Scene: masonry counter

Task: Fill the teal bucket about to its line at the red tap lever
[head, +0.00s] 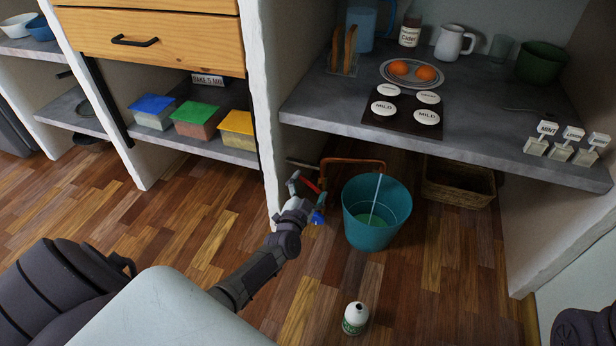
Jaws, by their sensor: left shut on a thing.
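The teal bucket (363,237) stands upright on the wood floor under the counter. A copper-coloured spout (352,161) arches over it, and a thin pale stream (376,196) runs down into it. Greenish liquid (369,221) covers the bottom; I cannot make out a fill line. The red tap lever (308,184) is left of the bucket, partly hidden by my left gripper (307,187), which is shut on it. A small blue piece (318,217) shows just below the gripper. My right gripper is out of view.
A white and green bottle (355,319) stands on the floor in front of the bucket. A wicker basket (458,184) is behind it to the right. The grey counter (310,108) overhangs the bucket, and a white wall (258,120) is close to the left. Floor at right is clear.

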